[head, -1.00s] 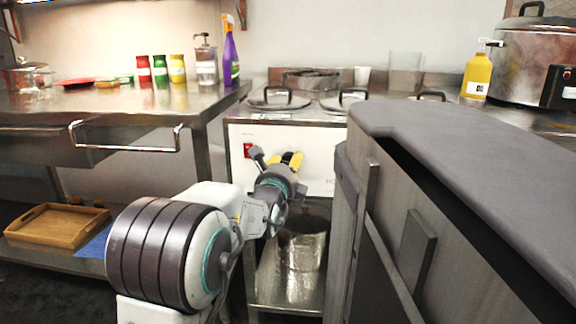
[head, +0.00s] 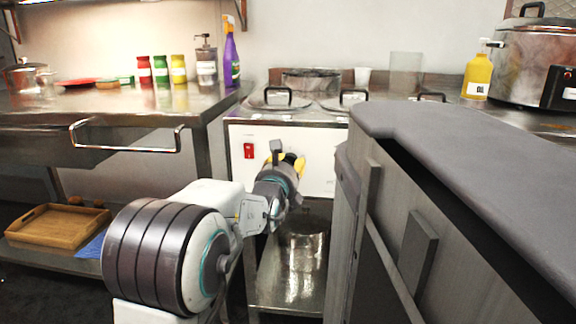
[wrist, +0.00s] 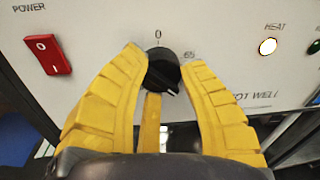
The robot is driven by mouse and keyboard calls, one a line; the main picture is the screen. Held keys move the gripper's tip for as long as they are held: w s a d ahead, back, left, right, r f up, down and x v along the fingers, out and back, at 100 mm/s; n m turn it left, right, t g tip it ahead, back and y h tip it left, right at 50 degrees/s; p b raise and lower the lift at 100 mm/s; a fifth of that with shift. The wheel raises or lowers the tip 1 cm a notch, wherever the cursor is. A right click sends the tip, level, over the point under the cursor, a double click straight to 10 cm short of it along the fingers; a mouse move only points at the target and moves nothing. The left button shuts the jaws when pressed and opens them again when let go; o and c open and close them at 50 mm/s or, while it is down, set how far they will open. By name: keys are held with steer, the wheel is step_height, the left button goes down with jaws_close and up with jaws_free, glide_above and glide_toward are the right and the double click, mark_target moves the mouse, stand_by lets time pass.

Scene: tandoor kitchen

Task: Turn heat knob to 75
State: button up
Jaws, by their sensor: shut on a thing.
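The black round heat knob (wrist: 163,72) is on the white front panel (wrist: 225,50), seen in the wrist view. A "0" is printed above it and a partly hidden number to its right. A small pale mark shows near the knob's lower right edge; I cannot read the exact setting. My gripper (wrist: 161,62) has its yellow fingers shut on the knob, one on each side. In the head view my gripper (head: 287,162) is at the panel (head: 318,165) and covers most of the knob.
A red power switch (wrist: 47,55) is left of the knob, and a lit heat lamp (wrist: 268,46) is to its right. A grey-topped cabinet (head: 450,150) stands close on the right. A steel counter (head: 110,100) is on the left. A pot (head: 302,245) sits on the shelf below.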

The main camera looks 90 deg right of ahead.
steer(key=shift+s+f, duration=0.1)
steer(key=shift+f, duration=0.3)
steer(key=o, duration=0.8)
steer(key=shift+c, duration=0.2)
steer(key=o, duration=0.5)
steer(key=shift+r, duration=0.2)
steer(key=shift+c, duration=0.2)
steer(key=v, duration=1.2)
